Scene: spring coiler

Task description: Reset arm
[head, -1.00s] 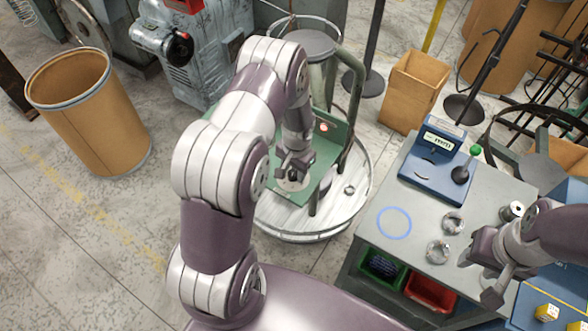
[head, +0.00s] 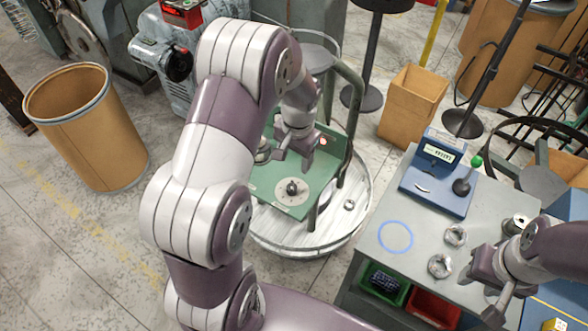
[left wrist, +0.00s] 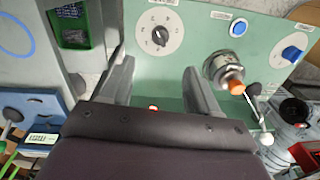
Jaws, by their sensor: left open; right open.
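My left gripper (head: 294,152) is open and empty above the green control panel (head: 262,182) in the head view. In the left wrist view its two fingers (left wrist: 158,88) stand apart with nothing between their tips. A round dial with a black knob (head: 292,188) is on the panel, clear of the fingers; it also shows in the left wrist view (left wrist: 160,36). That view also shows a blue button (left wrist: 239,28), a blue knob (left wrist: 291,52) and a metal fitting with an orange tip (left wrist: 226,72). My right gripper (head: 481,290) is open and empty near the grey bench's front edge.
The grey bench (head: 372,262) holds a blue counter box (head: 440,180) with a green-tipped lever, metal rings (head: 455,236) and a blue circle (head: 395,237). Green (head: 383,282) and red (head: 432,308) bins sit below. A brown drum (head: 90,130) stands left.

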